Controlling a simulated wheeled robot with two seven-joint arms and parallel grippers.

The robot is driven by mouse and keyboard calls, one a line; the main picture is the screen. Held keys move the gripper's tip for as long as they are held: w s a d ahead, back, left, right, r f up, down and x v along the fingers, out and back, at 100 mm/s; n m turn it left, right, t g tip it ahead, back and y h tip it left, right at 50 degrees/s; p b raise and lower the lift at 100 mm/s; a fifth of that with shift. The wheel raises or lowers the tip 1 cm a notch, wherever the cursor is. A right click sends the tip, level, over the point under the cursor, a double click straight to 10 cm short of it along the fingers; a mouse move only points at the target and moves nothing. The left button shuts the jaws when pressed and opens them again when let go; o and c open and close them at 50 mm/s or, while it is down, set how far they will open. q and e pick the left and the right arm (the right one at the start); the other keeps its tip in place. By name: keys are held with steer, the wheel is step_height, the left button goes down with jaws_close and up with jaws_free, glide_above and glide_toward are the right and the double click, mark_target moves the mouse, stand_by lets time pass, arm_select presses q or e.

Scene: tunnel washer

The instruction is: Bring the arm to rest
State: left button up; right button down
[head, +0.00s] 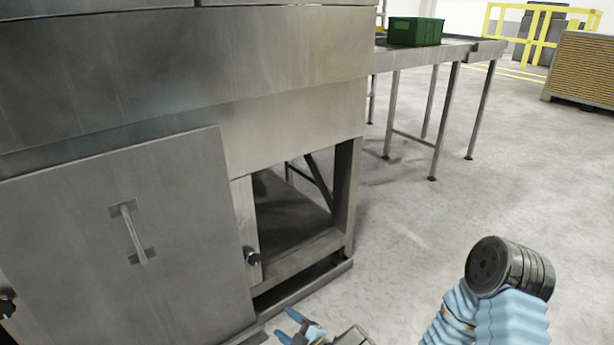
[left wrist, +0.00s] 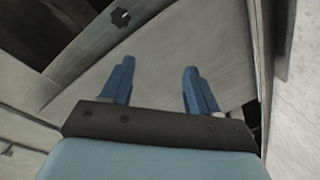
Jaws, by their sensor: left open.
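My left gripper (head: 297,328) shows at the bottom edge of the head view, low in front of the steel washer (head: 180,80). Only its blue fingertips and part of its body are in that picture. In the left wrist view its two blue fingers (left wrist: 157,82) stand apart with nothing between them. A grey metal surface lies beyond the fingers there. My right gripper is not in the head view.
The washer's grey door panel (head: 95,240) has a bar handle (head: 133,233). Right of it is an open bay (head: 285,215) with a dark inside. A roller table (head: 445,52) carries a green crate (head: 415,31).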

arm_select(q)
steer(key=s+a+f+n+g+h, duration=0.3)
steer(key=s+a+f+n+g, duration=0.75)
steer(key=s+n, duration=0.4)
steer(key=s+d+f+n+g+h, duration=0.3)
steer(key=s+n+g+h, duration=0.25)
steer(key=s+n, duration=0.55)
step_height(320, 180, up, 7)
steer(key=w+d+n+t+h, duration=0.1)
steer(key=n+t+h, duration=0.4)
steer(key=n, duration=2.5)
steer(key=shift+w+d+h, duration=0.25)
steer(key=shift+d+h, duration=0.05)
steer(key=shift+h, duration=0.75)
